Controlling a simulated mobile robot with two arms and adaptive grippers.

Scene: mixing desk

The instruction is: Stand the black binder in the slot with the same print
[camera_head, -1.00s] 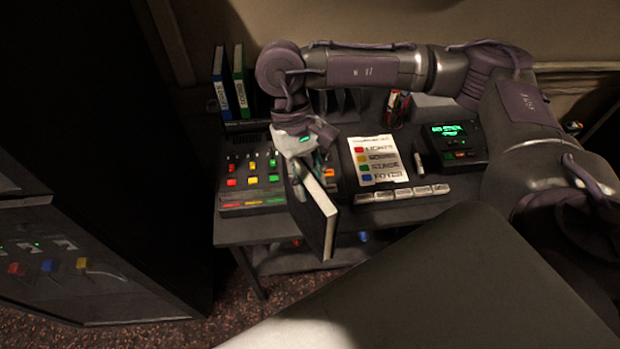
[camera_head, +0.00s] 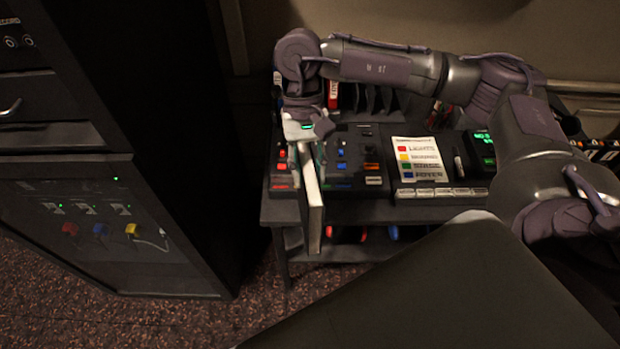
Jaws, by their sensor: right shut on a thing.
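The black binder (camera_head: 313,215) hangs from my right gripper (camera_head: 306,152), which is shut on its upper end. The binder is upright, with its pale page edge facing me, and is in front of the desk's left part. Its spine print is not visible. Dark upright dividers (camera_head: 375,100) forming slots stand at the back of the desk, right of the gripper. A red binder with white print (camera_head: 333,95) stands behind my arm. Any print on the slots is too small or hidden. My left gripper is not in view.
A mixing desk (camera_head: 360,205) carries coloured buttons, a sheet with colour labels (camera_head: 420,160) and a small device with a green display (camera_head: 484,150). A tall dark cabinet (camera_head: 120,235) with coloured plugs stands at the left. Carpet is free between cabinet and desk.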

